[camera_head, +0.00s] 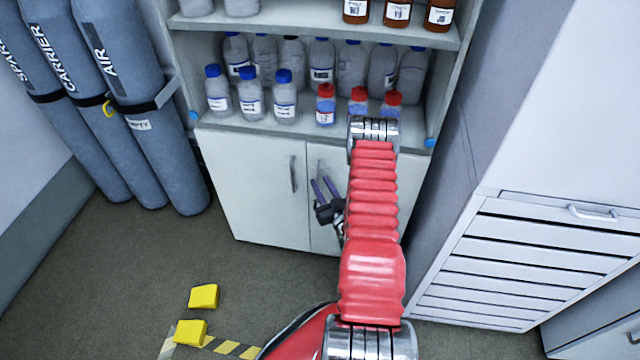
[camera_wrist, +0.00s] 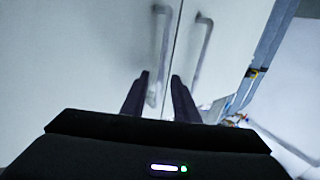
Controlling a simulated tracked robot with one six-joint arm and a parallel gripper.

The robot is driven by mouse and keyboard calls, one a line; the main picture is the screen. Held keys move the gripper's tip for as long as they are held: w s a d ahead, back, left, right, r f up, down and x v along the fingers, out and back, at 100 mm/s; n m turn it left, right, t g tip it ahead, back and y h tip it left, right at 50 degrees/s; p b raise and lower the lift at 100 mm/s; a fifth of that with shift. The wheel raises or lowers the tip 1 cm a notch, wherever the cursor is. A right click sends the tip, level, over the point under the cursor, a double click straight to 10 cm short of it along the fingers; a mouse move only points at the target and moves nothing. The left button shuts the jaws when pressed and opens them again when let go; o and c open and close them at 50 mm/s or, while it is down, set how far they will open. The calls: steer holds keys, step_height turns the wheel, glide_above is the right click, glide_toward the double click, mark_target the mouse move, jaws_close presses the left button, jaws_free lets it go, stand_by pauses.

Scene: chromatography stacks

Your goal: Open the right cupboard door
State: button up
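The white right cupboard door (camera_head: 328,156) is closed flush beside the left door (camera_head: 255,185); my red arm hides much of it in the head view. My gripper (camera_head: 320,181) is in front of it near the door seam. The wrist view looks turned over, with the right door (camera_wrist: 75,60) on its left side. There the right door's handle (camera_wrist: 162,45) is a vertical metal bar, its lower part in the picture between the two dark fingertips of my gripper (camera_wrist: 160,76). The fingers are apart; I cannot tell whether they touch the bar.
The left door's handle (camera_head: 293,173) is close beside, and shows in the wrist view (camera_wrist: 202,50). Bottles (camera_head: 251,98) stand on the shelves above. Gas cylinders (camera_head: 150,130) stand left, a drawer unit (camera_head: 510,265) right. Yellow blocks (camera_head: 204,297) lie on the otherwise open floor.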

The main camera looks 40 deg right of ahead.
steer(key=shift+w+d, duration=0.2)
steer(key=shift+w, duration=0.35)
steer(key=shift+c, duration=0.7)
jaws_close()
